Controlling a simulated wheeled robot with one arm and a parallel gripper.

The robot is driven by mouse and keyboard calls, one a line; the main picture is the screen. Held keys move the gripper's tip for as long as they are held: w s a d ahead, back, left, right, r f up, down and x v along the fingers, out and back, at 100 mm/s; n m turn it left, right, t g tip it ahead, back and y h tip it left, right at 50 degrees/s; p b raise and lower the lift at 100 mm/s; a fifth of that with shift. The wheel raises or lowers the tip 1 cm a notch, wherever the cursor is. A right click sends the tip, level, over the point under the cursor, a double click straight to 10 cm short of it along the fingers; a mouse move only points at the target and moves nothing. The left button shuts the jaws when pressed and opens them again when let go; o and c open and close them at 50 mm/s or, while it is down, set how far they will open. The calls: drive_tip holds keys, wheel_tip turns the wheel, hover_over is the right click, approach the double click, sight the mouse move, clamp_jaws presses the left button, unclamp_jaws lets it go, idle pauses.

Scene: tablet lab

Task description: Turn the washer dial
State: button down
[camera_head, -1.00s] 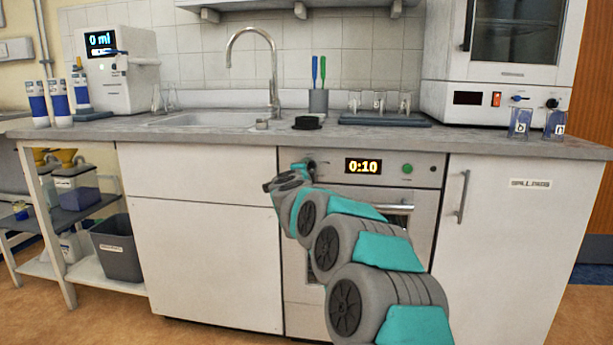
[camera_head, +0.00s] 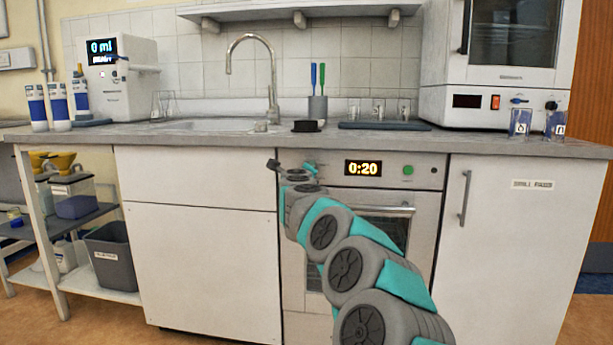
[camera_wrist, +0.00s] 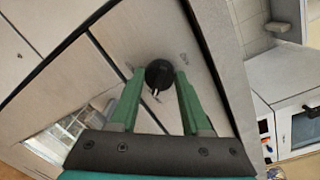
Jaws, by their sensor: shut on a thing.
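The washer (camera_head: 425,199) is set under the counter, with a lit display (camera_head: 363,168) reading 0:20 and a green button (camera_head: 408,170). The washer dial (camera_wrist: 160,75) is a black round knob in the upper middle of the wrist view, with a pale mark on its face. My gripper (camera_wrist: 158,82) has its two green fingers on either side of the dial and is shut on it. In the head view my arm hides the dial and most of my gripper (camera_head: 309,166).
The washer door handle (camera_head: 385,210) sits below the panel, partly behind my arm. A cabinet with a vertical handle (camera_head: 464,198) is at the right. The counter edge (camera_head: 350,148) overhangs just above the panel.

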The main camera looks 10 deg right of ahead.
drive_tip(key=shift+f+m, duration=0.1)
drive_tip(key=shift+m, duration=0.2)
drive_tip(key=shift+c, duration=1.8)
unclamp_jaws()
drive_tip(key=shift+s, duration=0.1)
drive_tip(key=b+v, duration=0.2)
drive_tip(key=v, duration=0.5)
drive_tip(key=shift+s, duration=0.35)
drive_tip(key=shift+a, duration=0.15)
